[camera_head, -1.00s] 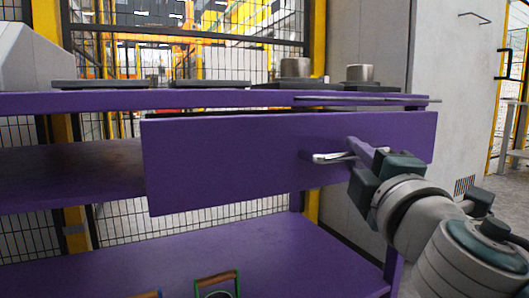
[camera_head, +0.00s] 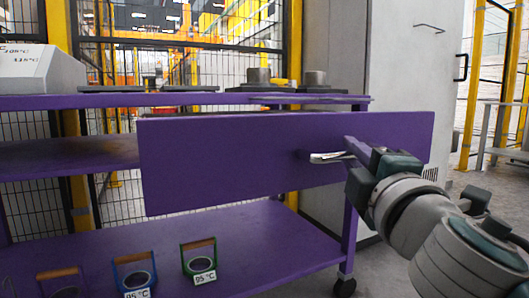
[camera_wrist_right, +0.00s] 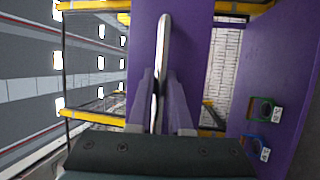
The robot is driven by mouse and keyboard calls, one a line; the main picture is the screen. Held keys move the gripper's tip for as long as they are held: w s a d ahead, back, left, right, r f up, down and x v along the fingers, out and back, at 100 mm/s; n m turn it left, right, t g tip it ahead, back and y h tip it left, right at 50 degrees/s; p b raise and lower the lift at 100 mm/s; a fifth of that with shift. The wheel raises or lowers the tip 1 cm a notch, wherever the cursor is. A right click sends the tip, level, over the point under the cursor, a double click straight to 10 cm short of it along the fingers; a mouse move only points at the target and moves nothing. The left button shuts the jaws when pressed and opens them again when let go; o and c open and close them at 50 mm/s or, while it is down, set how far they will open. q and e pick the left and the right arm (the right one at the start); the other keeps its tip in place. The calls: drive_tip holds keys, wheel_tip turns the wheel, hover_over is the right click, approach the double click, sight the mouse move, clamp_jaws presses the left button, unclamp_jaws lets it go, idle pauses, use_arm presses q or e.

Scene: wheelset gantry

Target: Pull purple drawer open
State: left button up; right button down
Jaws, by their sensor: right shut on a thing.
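The purple drawer (camera_head: 225,165) stands out in front of the purple workbench (camera_head: 60,158), with a gap behind its front panel. Its silver handle (camera_head: 328,157) sits on the right half of the panel. My right gripper (camera_head: 350,150) is shut on the handle. In the right wrist view the handle (camera_wrist_right: 163,50) runs between the two purple-grey fingers of my right gripper (camera_wrist_right: 162,95). The drawer's inside is mostly hidden behind its front panel. My left gripper is not in view.
Metal cylinders (camera_head: 258,76) stand on the bench top, with a grey sloped box (camera_head: 38,70) at left. A grey cabinet (camera_head: 390,75) stands behind at right.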

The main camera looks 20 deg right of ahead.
idle(0.3)
drive_tip(key=c, duration=0.8)
unclamp_jaws()
drive_tip(key=shift+c, duration=0.2)
drive_tip(key=b+v, duration=0.1)
drive_tip(key=v, duration=0.9)
